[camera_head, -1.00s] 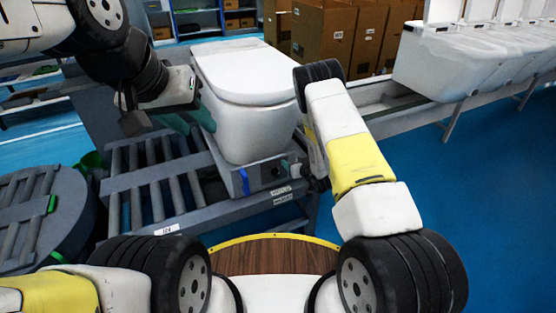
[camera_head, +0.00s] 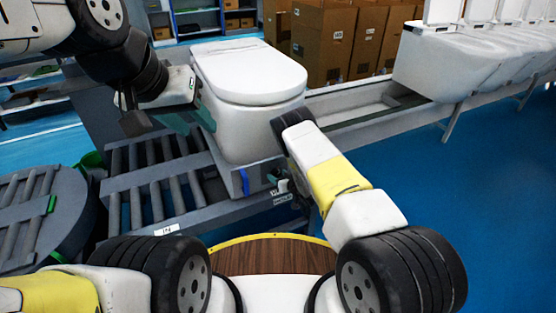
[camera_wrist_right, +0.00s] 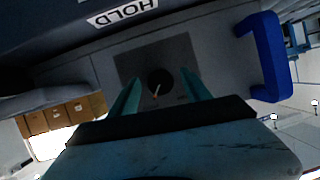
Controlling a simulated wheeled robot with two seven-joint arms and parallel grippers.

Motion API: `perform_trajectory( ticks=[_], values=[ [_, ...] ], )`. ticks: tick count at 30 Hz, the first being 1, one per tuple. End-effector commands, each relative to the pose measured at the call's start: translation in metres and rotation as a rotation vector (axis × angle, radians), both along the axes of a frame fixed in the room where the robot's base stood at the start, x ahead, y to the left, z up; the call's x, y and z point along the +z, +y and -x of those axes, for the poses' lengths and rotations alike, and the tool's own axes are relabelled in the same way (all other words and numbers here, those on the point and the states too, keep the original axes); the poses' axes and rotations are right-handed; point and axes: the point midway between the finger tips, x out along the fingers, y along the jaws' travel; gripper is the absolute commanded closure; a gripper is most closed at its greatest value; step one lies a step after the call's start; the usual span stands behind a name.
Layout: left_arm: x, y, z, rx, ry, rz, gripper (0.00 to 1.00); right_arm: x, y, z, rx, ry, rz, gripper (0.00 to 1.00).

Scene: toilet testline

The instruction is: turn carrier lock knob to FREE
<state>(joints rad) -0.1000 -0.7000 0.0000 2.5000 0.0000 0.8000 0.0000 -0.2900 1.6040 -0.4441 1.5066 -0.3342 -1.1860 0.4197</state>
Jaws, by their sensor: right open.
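The carrier lock knob (camera_wrist_right: 157,85) is a dark round knob with a pale orange pointer line, on a dark square plate. It sits on the grey face of the carrier (camera_head: 236,182) under the white toilet. My right gripper (camera_wrist_right: 161,78) is open, with a teal finger on each side of the knob; whether they touch it I cannot tell. In the head view my right wrist mostly hides the knob. A label reading HOLD (camera_wrist_right: 122,17) shows near the plate; no FREE label is readable. My left gripper (camera_head: 190,120) is beside the toilet's left side, its teal fingers apart.
The toilet (camera_head: 250,85) stands on the carrier over a roller conveyor (camera_head: 150,180). A blue handle (camera_wrist_right: 265,55) is on the carrier face, right of the knob in the wrist view. Cardboard boxes (camera_head: 320,40) and a row of toilets (camera_head: 450,60) stand behind.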

Motion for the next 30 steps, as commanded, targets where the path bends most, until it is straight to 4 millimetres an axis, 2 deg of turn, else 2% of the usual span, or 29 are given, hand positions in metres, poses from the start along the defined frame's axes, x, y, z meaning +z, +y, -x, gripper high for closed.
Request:
perform_trajectory(
  ticks=[7,15,16,23,30],
  values=[
    [0.0,0.0,0.0,0.0,0.0,0.0,0.6,-0.0002,0.0001,-0.0007,-0.001,0.0,0.0,0.44],
    [0.0,0.0,0.0,0.0,0.0,0.0,0.6,0.0,0.0,-0.0006,0.0,0.0,0.0,0.97],
    [0.0,0.0,0.0,0.0,0.0,0.0,0.6,0.0,0.0,-0.0006,0.0,0.0,0.0,1.0],
    [0.0,0.0,0.0,0.0,0.0,0.0,0.6,0.0002,0.0003,-0.0006,0.0,-0.006,0.014,1.0],
    [0.0,0.0,0.0,0.0,0.0,0.0,0.6,0.0007,0.001,-0.0003,0.0,-0.047,0.101,1.0]
  ],
)
